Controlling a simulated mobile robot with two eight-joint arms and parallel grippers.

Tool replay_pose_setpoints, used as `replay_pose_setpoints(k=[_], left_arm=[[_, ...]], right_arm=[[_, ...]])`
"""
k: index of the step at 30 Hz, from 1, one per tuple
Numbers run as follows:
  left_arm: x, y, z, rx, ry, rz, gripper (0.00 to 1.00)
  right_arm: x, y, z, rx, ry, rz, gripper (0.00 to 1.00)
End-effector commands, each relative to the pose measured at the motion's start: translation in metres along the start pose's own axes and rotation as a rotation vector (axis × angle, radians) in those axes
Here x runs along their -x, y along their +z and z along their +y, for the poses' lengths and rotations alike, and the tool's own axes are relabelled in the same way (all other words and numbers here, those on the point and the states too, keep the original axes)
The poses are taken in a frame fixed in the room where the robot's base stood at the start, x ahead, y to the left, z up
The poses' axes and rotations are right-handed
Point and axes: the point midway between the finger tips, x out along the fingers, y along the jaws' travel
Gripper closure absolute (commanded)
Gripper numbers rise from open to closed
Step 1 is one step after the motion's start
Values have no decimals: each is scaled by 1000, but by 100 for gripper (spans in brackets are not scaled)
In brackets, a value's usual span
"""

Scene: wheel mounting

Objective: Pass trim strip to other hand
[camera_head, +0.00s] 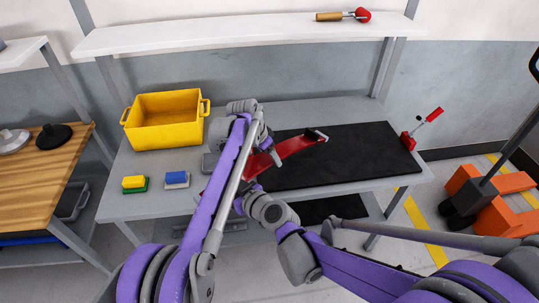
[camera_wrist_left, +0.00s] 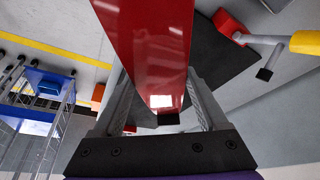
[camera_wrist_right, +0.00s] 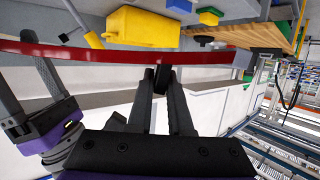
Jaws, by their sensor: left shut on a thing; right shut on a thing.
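The trim strip (camera_head: 300,144) is a long, curved, glossy red piece with dark tabs, held above the workbench. My left gripper (camera_head: 268,150) is shut on it. In the left wrist view the strip (camera_wrist_left: 150,45) runs between the two fingers of this gripper (camera_wrist_left: 158,80). In the right wrist view the strip (camera_wrist_right: 110,53) spans the top, and my right gripper (camera_wrist_right: 163,78) is shut on a dark tab at its underside. The left gripper (camera_wrist_right: 42,90) also shows there, at the strip's left part. In the head view my left arm hides the right gripper and part of the strip.
A black mat (camera_head: 350,155) covers the bench's right part. A yellow bin (camera_head: 166,119) and small yellow-green (camera_head: 134,183) and blue-grey (camera_head: 177,179) blocks are at left. A red clamp-like tool (camera_head: 410,139) stands at the right edge. A shelf (camera_head: 240,35) hangs above.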

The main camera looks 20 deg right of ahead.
Motion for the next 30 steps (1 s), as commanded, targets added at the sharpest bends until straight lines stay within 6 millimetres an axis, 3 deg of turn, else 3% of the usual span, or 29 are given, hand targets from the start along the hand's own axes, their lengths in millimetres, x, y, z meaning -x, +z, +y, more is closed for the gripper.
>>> replay_pose_setpoints(k=[4, 5, 10, 22, 30], left_arm=[[0, 1, -1, 0, -2, -1, 100], [1, 1, -1, 0, -2, -1, 100], [1, 0, -1, 0, -2, 0, 100], [1, 0, -1, 0, -1, 0, 100], [0, 0, 0, 0, -1, 0, 100]], right_arm=[[0, 0, 1, 2, 3, 0, 100], [0, 0, 1, 2, 3, 0, 78], [0, 0, 1, 1, 2, 0, 48], [5, 0, 1, 0, 2, 0, 47], [44, 0, 1, -1, 4, 0, 47]])
